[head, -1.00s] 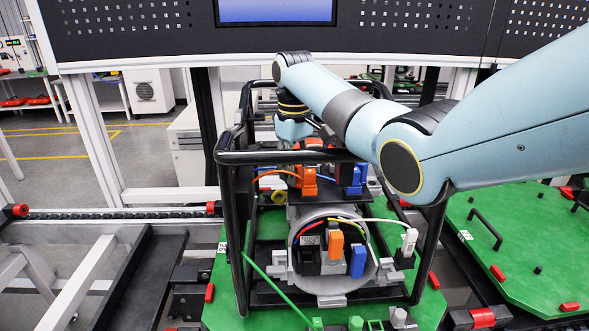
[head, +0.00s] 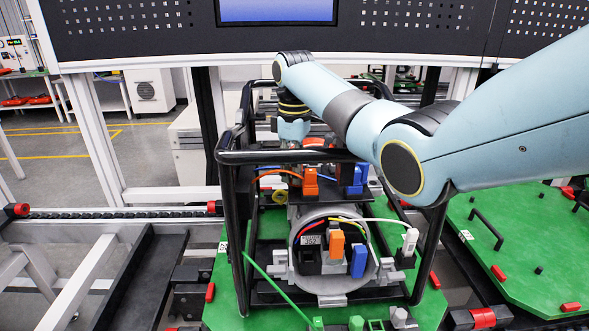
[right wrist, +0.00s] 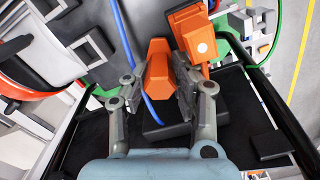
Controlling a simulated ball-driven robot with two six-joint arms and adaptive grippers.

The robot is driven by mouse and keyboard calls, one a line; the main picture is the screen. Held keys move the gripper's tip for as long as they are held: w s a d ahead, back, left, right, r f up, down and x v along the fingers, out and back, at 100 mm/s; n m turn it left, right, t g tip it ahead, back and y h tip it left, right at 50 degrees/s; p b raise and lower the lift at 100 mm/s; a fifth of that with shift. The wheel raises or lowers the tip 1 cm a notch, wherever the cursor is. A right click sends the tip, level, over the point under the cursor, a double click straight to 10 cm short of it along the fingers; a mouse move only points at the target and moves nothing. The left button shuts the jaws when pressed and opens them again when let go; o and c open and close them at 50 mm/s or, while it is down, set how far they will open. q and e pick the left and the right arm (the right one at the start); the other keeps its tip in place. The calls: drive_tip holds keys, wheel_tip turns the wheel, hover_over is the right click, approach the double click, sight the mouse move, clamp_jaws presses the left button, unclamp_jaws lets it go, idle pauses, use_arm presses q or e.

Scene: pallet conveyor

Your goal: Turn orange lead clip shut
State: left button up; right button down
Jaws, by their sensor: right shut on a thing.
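My right gripper (right wrist: 158,88) has its two grey fingers on either side of an orange clip (right wrist: 158,65) in the right wrist view. It is shut on that clip. A larger orange block with a white dot (right wrist: 196,38) sits just beyond the right finger. In the head view my right wrist comes down behind the top bar of the black frame, and the fingers are hidden there. An orange plug (head: 310,181) with an orange lead (head: 275,172) shows below that bar. My left gripper is not in view.
The black tube frame (head: 238,200) surrounds the work on a green pallet (head: 222,290). A round grey housing (head: 330,298) holds another orange plug (head: 336,245) and a blue plug (head: 358,262). A blue lead (right wrist: 130,50) runs close to my left-hand finger in the wrist view.

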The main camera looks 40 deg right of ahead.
drive_tip(key=c, duration=1.1)
unclamp_jaws()
wheel_tip(320, 180, up, 8)
drive_tip(key=shift+f, duration=0.25)
